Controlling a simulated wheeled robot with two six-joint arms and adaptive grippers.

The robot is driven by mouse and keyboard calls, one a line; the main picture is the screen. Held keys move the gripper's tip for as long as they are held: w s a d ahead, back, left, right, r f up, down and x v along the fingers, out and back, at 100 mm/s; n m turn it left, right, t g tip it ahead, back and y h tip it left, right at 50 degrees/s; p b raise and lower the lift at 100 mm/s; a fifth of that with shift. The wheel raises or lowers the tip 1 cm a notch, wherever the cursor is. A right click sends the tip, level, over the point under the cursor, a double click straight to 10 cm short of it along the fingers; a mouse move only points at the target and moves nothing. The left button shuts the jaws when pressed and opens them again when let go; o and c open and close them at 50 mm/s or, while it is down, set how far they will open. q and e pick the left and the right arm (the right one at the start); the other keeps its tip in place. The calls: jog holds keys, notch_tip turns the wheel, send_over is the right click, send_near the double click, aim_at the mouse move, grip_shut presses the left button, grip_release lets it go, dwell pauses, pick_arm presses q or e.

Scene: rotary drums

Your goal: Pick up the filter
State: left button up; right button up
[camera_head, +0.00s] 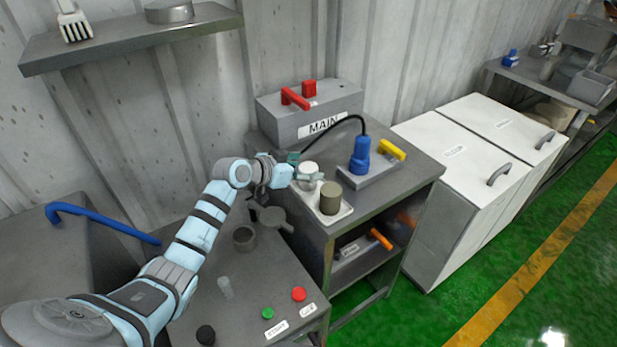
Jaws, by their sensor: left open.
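A white tray (341,214) on the grey bench holds two short cylinders that look like filters. One is a white cylinder (309,168) at the back left of the tray. The other is an olive-brown cylinder (330,199) in front and to its right, standing upright and apart from my gripper. My left gripper (309,179) comes in from the left and is open at the white cylinder, with its fingers partly covering that cylinder. I cannot tell whether the fingers touch it. My right gripper is not in view.
A grey MAIN box (311,113) with a red lever stands behind. A blue cabled tool (360,157) and a yellow handle (391,150) sit right of the tray. A panel with green and red buttons (299,294) lies under my arm. White cabinets (460,150) stand right.

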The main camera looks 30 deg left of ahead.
pick_arm(q)
jog(key=c, duration=1.2)
jog(key=shift+c, duration=0.2)
jog(key=shift+r, duration=0.1)
